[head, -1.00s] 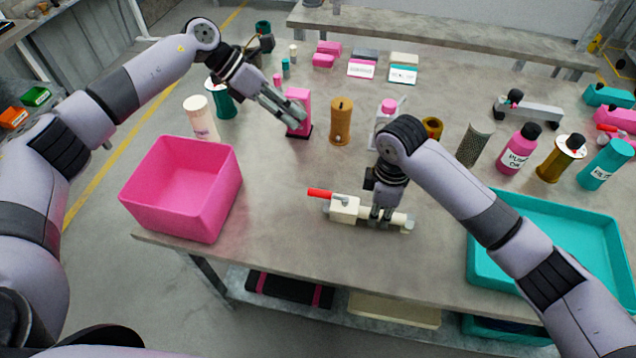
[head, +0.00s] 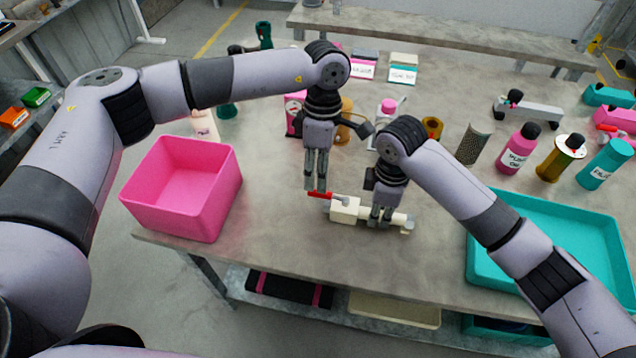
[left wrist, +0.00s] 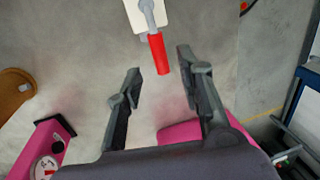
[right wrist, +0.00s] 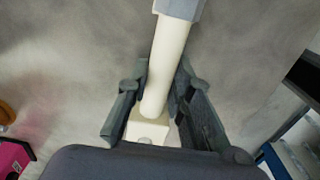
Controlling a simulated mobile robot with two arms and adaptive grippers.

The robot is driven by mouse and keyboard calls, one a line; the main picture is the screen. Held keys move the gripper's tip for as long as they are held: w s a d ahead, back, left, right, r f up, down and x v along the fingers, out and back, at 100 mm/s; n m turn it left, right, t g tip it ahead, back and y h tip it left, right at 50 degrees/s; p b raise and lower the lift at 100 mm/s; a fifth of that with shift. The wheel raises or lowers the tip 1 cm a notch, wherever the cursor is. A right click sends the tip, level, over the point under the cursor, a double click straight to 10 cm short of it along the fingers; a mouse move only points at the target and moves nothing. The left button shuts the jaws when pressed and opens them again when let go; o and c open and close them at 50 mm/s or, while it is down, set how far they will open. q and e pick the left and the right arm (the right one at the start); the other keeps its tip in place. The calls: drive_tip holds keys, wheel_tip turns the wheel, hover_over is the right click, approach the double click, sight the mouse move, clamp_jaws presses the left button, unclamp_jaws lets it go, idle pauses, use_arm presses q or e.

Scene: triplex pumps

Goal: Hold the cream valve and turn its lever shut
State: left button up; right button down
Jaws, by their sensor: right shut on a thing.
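The cream valve (head: 344,210) lies on the table near its front edge, its pipe pointing right. Its red lever (head: 321,194) sticks out to the left, in line with the pipe. My right gripper (head: 381,222) is shut on the pipe from above; the right wrist view shows the pipe (right wrist: 167,60) between its fingers. My left gripper (head: 316,188) points down over the lever. In the left wrist view its fingers (left wrist: 158,72) are apart and the red lever tip (left wrist: 159,58) shows between them, not gripped.
A pink bin (head: 160,213) stands to the left and a teal tray (head: 480,262) to the right. A pink block (head: 294,112), a brown cylinder (head: 346,133) and several bottles stand behind. The table in front of the valve is clear.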

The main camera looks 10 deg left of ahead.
sight(327, 196)
use_arm(q)
drive_tip(key=shift+s+f, duration=0.2)
drive_tip(key=shift+f, duration=0.7)
drive_tip(key=shift+s+f, duration=0.15)
drive_tip(key=shift+f, duration=0.7)
drive_tip(key=shift+c, duration=0.5)
clamp_jaws()
